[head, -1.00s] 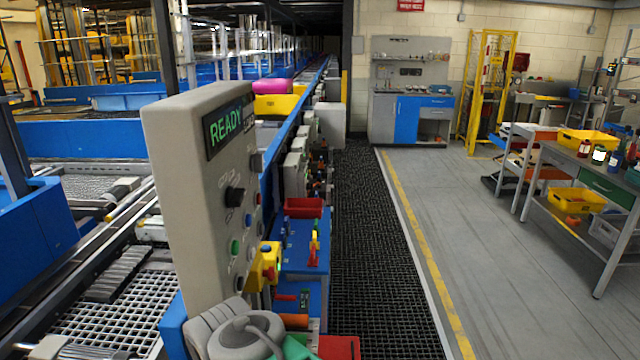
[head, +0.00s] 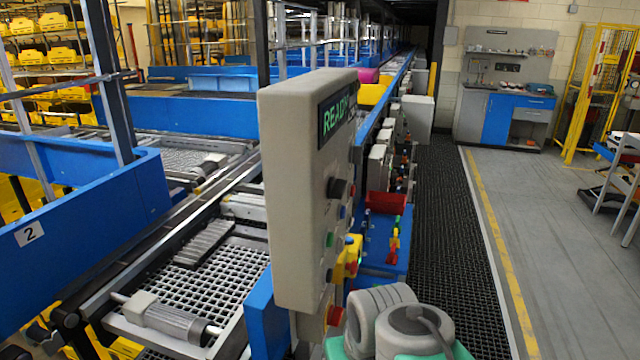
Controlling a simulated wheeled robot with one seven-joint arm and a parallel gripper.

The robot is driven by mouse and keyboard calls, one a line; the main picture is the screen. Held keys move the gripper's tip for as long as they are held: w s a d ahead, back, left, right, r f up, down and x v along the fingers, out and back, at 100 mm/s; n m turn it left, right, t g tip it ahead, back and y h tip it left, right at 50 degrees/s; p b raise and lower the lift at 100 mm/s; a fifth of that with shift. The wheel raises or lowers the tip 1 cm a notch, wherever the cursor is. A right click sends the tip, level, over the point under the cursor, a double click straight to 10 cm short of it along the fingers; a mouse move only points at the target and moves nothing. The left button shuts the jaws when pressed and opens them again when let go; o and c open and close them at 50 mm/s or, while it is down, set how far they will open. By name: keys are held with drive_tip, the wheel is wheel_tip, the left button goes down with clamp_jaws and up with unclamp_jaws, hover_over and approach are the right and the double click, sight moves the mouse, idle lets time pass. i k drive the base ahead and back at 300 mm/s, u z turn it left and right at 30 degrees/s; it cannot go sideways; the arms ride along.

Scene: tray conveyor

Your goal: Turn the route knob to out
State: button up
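The grey control panel (head: 290,190) stands upright in the middle of the head view, its face turned right and seen at a steep angle. Its display (head: 337,120) shows green letters reading "READY", cut short by the angle. A black knob (head: 339,188) sits on the face below the display; I cannot read its label or setting. Small green and blue buttons are below it. Grey rounded parts of my arm show at the bottom, right of the panel. My gripper is not in view.
A yellow box (head: 353,245) sticks out beside the panel's lower edge. A red bin (head: 386,203) stands on a blue surface behind. The conveyor (head: 150,255) lies left of the panel. A dark mesh walkway (head: 450,230) and open grey floor lie to the right.

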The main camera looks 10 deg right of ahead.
sight(336, 188)
drive_tip(key=u, duration=2.5)
drive_tip(key=k, duration=1)
drive_tip(key=z, duration=1.7)
